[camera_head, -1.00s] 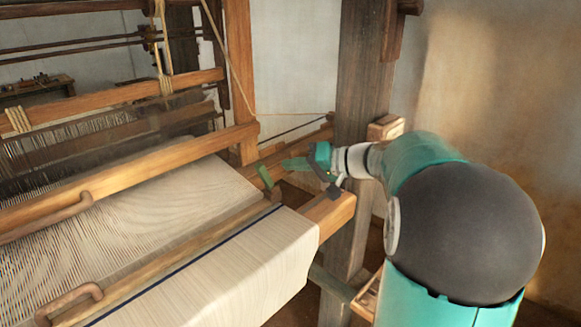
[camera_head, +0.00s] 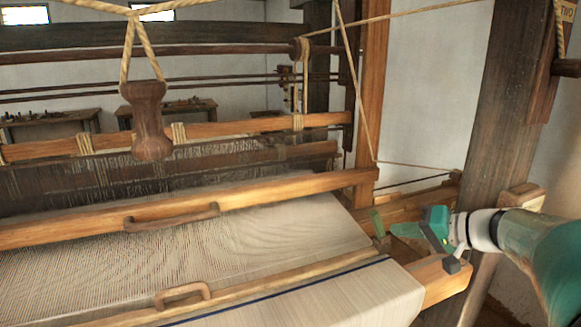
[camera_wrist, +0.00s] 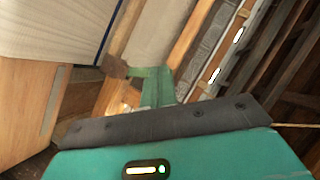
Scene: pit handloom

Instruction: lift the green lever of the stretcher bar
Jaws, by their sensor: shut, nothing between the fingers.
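The green lever (camera_head: 377,222) stands up, slightly tilted, near the right end of the wooden stretcher bar (camera_head: 300,291), at the cloth's right edge. My gripper (camera_head: 393,229) is at the right of the lever, its narrow green fingers shut and empty. The fingertips point left and lie very close to the lever; I cannot tell whether they touch. In the wrist view, green pieces (camera_wrist: 153,88) show ahead of my gripper's dark plate. There, lever and fingers overlap and are hard to tell apart, and the lower part is hidden by the plate.
The striped cloth (camera_head: 345,301) runs over the wooden front beam (camera_head: 440,280), just below my gripper. A thick upright post (camera_head: 500,120) stands behind at the right. A wooden toggle (camera_head: 147,120) hangs on ropes at upper left. Open air lies above the cloth.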

